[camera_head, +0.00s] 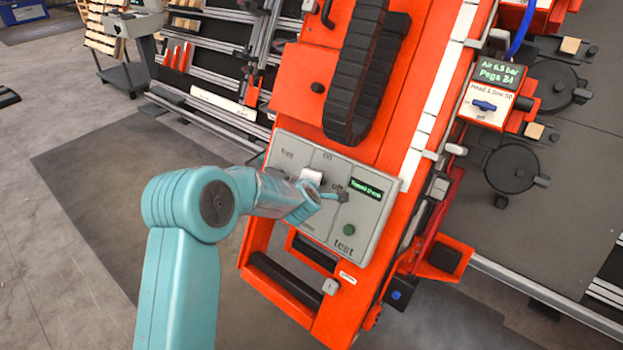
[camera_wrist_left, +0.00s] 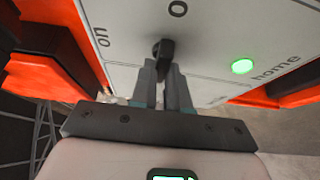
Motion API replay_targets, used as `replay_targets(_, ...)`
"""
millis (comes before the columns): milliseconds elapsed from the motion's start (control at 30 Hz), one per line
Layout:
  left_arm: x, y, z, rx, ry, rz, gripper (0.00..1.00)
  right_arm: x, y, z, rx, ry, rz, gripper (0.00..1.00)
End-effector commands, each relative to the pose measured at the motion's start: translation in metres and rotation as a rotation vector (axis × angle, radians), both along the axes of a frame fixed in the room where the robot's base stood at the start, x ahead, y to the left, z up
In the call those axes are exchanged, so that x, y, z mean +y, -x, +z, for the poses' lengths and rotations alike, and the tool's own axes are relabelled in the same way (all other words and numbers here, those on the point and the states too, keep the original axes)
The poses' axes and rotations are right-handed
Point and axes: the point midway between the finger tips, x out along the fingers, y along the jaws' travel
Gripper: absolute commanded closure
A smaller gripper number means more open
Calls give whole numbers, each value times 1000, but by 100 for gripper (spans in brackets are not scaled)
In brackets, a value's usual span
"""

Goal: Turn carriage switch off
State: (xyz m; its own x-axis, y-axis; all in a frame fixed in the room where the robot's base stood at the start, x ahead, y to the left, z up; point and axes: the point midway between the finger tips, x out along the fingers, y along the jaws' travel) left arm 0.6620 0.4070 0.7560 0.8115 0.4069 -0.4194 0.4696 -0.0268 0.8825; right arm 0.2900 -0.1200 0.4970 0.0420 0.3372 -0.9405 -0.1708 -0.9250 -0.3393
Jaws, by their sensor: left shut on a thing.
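A grey control panel (camera_head: 381,218) is set in the orange carriage (camera_head: 424,75). It bears printed words, among them "off" and "test", a small green-lit display (camera_head: 367,189) and a dark green button (camera_head: 349,229). My left gripper (camera_head: 336,196) reaches the panel from the left, and my wrist hides part of it. In the left wrist view, the two fingers of my left gripper (camera_wrist_left: 163,76) are closed on a small black switch knob (camera_wrist_left: 163,48) on the panel (camera_wrist_left: 210,50). "on" is printed left of the knob, "home" beside a lit green button (camera_wrist_left: 243,66). The knob's setting is unclear. My right gripper is not in view.
A black cable chain (camera_head: 361,70) runs up the carriage. An orange box (camera_head: 488,103) with a blue switch (camera_head: 484,105) and a display stands at the right. Black round fittings (camera_head: 511,164) lie beyond it.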

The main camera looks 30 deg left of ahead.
Motion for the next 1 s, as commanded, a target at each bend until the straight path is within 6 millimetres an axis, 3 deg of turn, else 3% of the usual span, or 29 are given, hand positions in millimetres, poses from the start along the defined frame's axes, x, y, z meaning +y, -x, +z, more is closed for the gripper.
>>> replay_targets(367, -1, 0, -1, 0, 9, 2, 100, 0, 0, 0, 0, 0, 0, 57)
replay_targets(400, -1, 0, -1, 0, 10, 3, 72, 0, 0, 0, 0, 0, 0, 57)
replay_targets(433, -1, 0, -1, 0, 9, 2, 62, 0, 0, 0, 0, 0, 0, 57)
replay_targets(467, -1, 0, -1, 0, 9, 2, 60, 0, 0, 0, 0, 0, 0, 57)
replay_targets(767, -1, 1, 1, -1, 6, 3, 60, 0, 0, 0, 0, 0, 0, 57)
replay_targets(867, -5, 8, 5, 0, 6, 1, 60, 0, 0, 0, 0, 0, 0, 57)
replay_targets(1000, -16, 32, 18, -1, 5, 0, 60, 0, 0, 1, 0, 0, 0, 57)
